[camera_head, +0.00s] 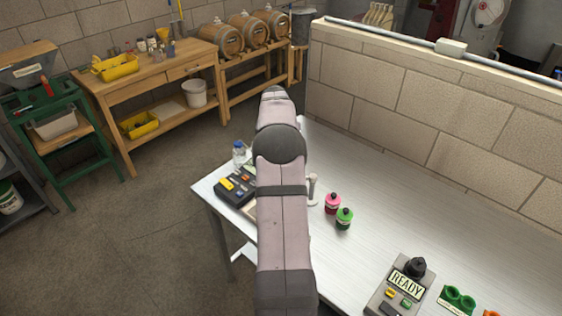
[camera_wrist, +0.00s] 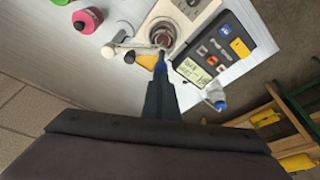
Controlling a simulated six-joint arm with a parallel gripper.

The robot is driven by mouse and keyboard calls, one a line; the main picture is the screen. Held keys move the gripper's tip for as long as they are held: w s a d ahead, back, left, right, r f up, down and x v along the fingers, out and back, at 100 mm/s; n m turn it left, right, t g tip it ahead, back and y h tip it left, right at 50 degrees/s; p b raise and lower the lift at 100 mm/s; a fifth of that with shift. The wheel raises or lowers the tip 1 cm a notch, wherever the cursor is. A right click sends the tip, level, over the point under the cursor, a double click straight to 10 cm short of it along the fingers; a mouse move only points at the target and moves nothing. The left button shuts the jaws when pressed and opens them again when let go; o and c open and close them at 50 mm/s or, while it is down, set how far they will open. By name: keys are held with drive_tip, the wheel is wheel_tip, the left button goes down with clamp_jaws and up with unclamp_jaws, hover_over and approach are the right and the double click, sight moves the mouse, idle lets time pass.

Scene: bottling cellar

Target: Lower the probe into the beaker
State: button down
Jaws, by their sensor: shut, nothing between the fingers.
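The beaker (camera_wrist: 163,35) looks like a round, clear-rimmed vessel on a pale base unit (camera_wrist: 190,22) in the wrist view. A white swing arm (camera_wrist: 128,47) reaches to its side, with a small yellow-and-blue piece (camera_wrist: 148,59) near its end, which may be part of the probe. The probe itself I cannot make out clearly. A dark meter (camera_wrist: 213,52) with a lit display stands beside the base. My gripper (camera_wrist: 160,60) is shut and empty, its blue tips close to the beaker's near side. In the head view my arm hides the gripper and beaker.
A pink bottle (camera_head: 332,203) and a green bottle (camera_head: 344,218) stand right of my arm. A clear bottle (camera_head: 239,152) stands behind the meter (camera_head: 235,185). A block wall (camera_head: 430,110) bounds the bench (camera_head: 430,210), whose middle is clear.

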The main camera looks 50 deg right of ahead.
drive_tip(key=shift+f+b, duration=1.3)
drive_tip(key=shift+f, duration=1)
drive_tip(key=shift+r+p, duration=2.55)
drive_tip(key=shift+r, duration=0.55)
